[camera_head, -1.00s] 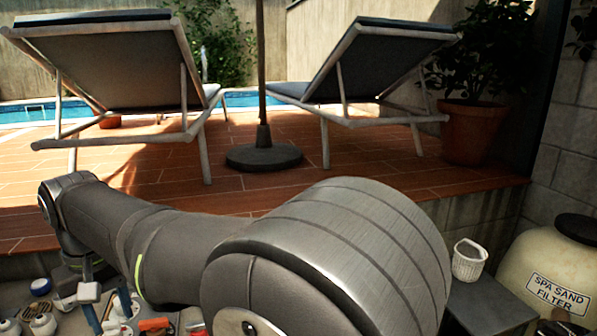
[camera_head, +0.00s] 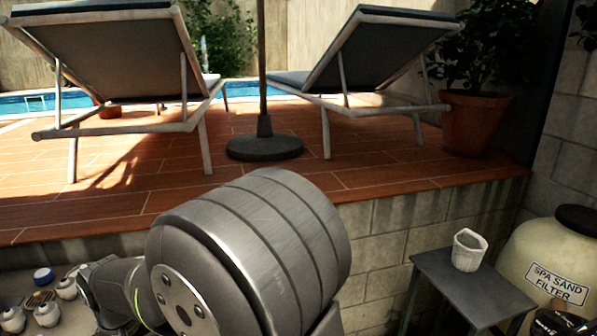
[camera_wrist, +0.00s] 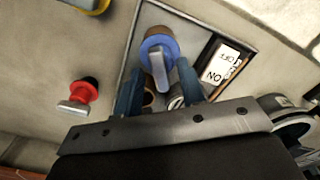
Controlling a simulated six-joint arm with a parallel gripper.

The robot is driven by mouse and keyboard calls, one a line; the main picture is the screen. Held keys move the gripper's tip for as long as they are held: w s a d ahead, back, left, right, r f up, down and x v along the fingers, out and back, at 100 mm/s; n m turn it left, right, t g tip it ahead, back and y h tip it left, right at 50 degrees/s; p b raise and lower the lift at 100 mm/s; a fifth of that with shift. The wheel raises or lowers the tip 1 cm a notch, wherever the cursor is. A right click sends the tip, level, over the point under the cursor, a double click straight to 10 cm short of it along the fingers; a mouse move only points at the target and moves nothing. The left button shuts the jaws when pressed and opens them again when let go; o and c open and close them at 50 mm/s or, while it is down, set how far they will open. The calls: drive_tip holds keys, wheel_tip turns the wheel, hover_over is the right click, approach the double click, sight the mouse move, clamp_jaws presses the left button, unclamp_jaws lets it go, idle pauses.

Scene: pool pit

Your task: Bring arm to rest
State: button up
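My gripper (camera_wrist: 158,90) shows in the wrist view with its two blue fingers set apart and nothing clearly held between them. A blue knob (camera_wrist: 157,52) with a grey handle lies beyond the fingers, in a framed recess; I cannot tell the exact gap to it. A sign marked ON and OFF (camera_wrist: 221,62) is right of the knob. In the head view my arm is folded across the lower middle, and my gripper is not visible there.
A grey stand (camera_head: 470,290) holds a white basket (camera_head: 468,250) at right, beside the spa sand filter (camera_head: 550,265). A raised tiled deck (camera_head: 200,175) with a block wall lies ahead. A red-based valve (camera_wrist: 82,92) is left in the wrist view.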

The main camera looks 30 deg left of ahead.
drive_tip(key=n, duration=0.2)
drive_tip(key=shift+n, duration=0.3)
wheel_tip(320, 180, up, 18)
drive_tip(key=a+m+h, duration=0.1)
drive_tip(key=m, duration=0.6)
drive_tip(key=shift+a+f, duration=0.25)
drive_tip(key=shift+a, duration=0.1)
drive_tip(key=shift+m, duration=0.3)
